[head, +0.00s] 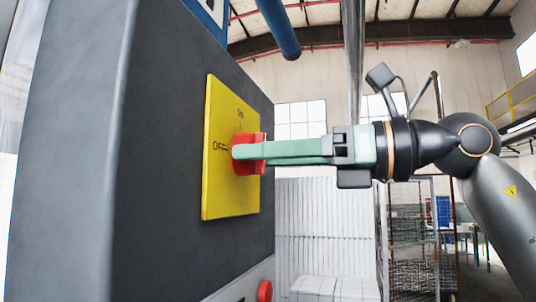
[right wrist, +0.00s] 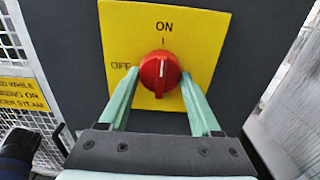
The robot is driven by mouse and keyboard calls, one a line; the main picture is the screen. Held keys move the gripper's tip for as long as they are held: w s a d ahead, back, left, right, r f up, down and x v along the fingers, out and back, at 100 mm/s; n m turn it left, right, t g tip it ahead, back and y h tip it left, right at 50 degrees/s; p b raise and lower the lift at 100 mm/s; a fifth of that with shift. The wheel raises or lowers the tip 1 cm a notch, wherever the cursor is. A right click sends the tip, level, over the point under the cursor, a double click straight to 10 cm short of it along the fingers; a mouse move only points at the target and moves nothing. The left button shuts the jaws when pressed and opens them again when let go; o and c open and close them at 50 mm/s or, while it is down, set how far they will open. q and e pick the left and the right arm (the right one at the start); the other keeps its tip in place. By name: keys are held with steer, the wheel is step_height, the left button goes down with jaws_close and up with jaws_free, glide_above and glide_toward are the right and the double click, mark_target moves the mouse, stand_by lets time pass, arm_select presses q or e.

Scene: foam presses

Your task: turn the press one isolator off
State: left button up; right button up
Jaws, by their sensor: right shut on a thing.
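The isolator is a red rotary knob (head: 258,167) on a yellow plate (head: 220,195) fixed to the dark grey cabinet face. In the right wrist view the knob (right wrist: 160,70) has its ridge and white line upright, in line with the ON mark at the top of the plate (right wrist: 205,22). OFF is printed to the left. My right gripper (head: 238,152) reaches in from the right with its green fingers at the knob. In the right wrist view the fingers (right wrist: 160,76) are on either side of the knob, and the gripper is shut on it.
A red button (head: 264,291) sits lower on the cabinet (head: 160,150). A blue pipe (head: 278,28) hangs above. A wire rack (head: 410,245) stands behind my right arm. In the right wrist view, mesh fencing with a yellow warning sign (right wrist: 20,95) is at left.

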steer(key=shift+c, duration=1.3)
steer(key=shift+n, duration=0.3)
steer(key=shift+w+r+n+p, duration=0.1)
steer(key=shift+n+p, duration=1.3)
steer(key=shift+n, duration=2.9)
steer(key=shift+w+r+n+p, duration=0.1)
steer(key=shift+n+p, duration=1.25)
steer(key=shift+n, duration=2.95)
steer(key=o, duration=1.4)
steer(key=shift+c, duration=0.2)
